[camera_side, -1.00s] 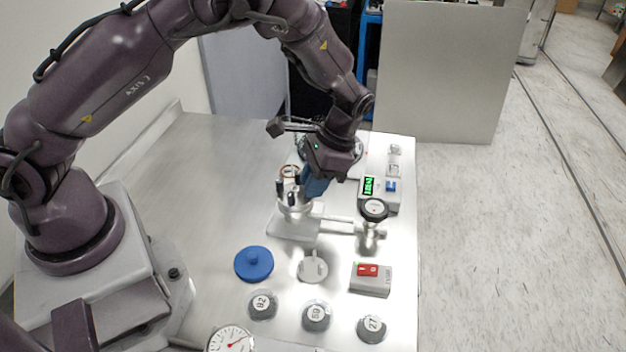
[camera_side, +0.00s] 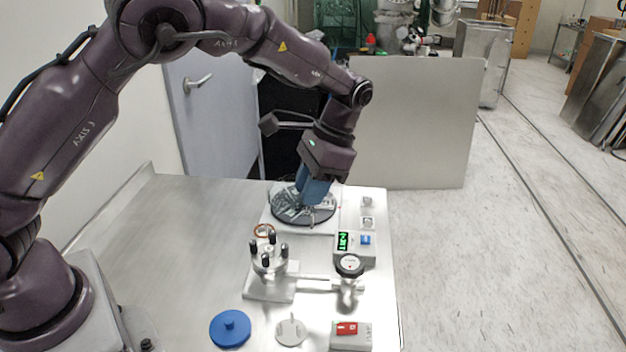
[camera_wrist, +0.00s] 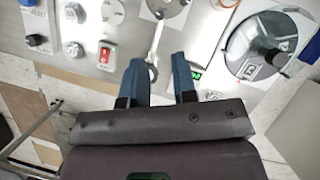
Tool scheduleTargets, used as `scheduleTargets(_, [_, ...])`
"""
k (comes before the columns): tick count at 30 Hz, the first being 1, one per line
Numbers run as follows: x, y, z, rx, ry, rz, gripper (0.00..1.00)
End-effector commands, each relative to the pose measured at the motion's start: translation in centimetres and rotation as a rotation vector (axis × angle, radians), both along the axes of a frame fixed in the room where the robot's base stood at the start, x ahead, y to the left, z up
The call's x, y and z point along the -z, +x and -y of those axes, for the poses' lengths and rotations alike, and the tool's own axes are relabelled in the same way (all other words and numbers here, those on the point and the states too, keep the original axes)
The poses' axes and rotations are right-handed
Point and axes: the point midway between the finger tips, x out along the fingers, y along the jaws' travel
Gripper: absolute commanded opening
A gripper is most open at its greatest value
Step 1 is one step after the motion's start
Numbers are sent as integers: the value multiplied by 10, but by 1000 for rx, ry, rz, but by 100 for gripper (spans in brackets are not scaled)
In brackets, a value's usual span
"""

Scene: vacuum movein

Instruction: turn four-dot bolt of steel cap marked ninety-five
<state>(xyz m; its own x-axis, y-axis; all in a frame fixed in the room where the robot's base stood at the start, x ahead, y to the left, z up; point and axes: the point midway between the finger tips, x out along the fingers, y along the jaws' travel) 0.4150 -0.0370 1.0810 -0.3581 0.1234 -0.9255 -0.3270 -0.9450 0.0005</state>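My gripper (camera_side: 312,196) points down at the back of the table, over or in front of a dark-rimmed disc (camera_side: 283,213) with metal pieces on it. In the wrist view my gripper's two blue fingers (camera_wrist: 160,62) stand apart, with a small metal ring (camera_wrist: 152,73) visible between them. Whether they touch it is unclear. A dark round disc with a small white number label (camera_wrist: 250,71) lies right of the fingers; the number is too small to read surely. I cannot make out a cap marked ninety-five or a four-dot bolt.
A metal fixture with several black-topped posts (camera_side: 268,258) stands on a plate mid-table, joined to a gauge (camera_side: 349,265). A blue lid (camera_side: 230,328) and a red switch (camera_side: 346,329) are in front. The left of the table is clear.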

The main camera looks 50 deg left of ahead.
Motion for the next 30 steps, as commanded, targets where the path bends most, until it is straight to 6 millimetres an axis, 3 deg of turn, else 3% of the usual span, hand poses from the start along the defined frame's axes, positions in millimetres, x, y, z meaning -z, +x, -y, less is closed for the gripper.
scheduleTargets(4, [-11,4,1,-1,1,0,26])
scheduleTargets(12, [-12,5,2,0,1,-1,26])
scheduleTargets(15, [-13,4,5,9,-1,1,41])
scheduleTargets(18, [-22,-2,27,63,-7,12,41])
scheduleTargets(20, [-26,-14,41,155,0,18,41])
scheduleTargets(22, [-27,-30,50,375,8,30,41])
scheduleTargets(27, [-18,-44,44,845,14,18,41])
scheduleTargets(30, [-12,-42,35,995,14,-1,41])
